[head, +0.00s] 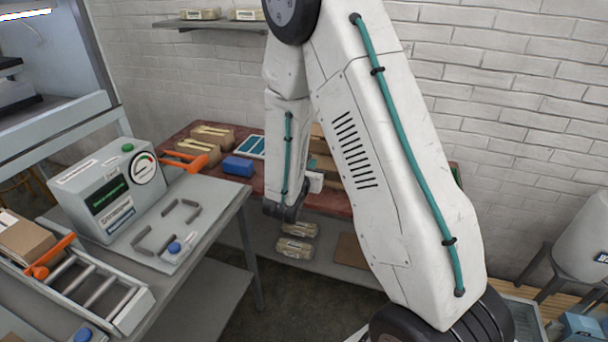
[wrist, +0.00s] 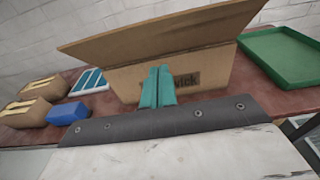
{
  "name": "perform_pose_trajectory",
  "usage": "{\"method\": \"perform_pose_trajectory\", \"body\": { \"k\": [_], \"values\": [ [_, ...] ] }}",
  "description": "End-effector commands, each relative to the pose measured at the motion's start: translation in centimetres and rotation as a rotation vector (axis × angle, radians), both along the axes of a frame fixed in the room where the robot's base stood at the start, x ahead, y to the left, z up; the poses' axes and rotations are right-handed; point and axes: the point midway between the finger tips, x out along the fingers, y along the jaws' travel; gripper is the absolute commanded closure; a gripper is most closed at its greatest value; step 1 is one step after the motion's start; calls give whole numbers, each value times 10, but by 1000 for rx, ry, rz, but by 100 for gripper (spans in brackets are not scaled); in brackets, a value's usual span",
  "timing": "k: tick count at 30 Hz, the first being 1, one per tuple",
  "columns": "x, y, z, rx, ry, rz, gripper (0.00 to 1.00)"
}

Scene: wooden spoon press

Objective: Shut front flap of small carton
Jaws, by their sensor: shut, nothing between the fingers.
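The small carton (wrist: 205,76) stands on the red table in the wrist view, with dark print on its front wall. Its front flap (wrist: 130,42) is open, a wide brown panel slanting up and out along the top edge towards me. My gripper (wrist: 158,72) has teal fingers pressed together with nothing between them. The fingers are in front of the printed wall, with their tips below the flap; I cannot tell whether they touch the carton. The carton's inside is hidden. In the head view my arm covers the gripper and most of the carton.
A green tray (wrist: 280,55) lies right of the carton. To its left are a blue block (wrist: 68,112), a white-and-teal tray (wrist: 90,80) and brown packs (wrist: 36,88). A grey bench with a sealing machine (head: 115,190) stands at left in the head view.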

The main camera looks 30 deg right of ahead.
Motion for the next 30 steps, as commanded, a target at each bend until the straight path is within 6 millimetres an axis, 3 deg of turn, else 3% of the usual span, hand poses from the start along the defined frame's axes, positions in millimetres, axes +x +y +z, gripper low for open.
{"method": "perform_pose_trajectory", "body": {
  "k": [4, 12, 20, 21, 25, 30],
  "values": [
    [14, -20, 11, 1, -4, -4, 100],
    [24, -33, 23, 0, -1, -3, 100],
    [24, -34, 24, 0, 0, -4, 100],
    [26, -9, 24, 1, -1, 8, 100],
    [24, -29, 24, 4, 2, -3, 100],
    [31, -18, 29, 32, 24, 17, 100]
  ]
}}
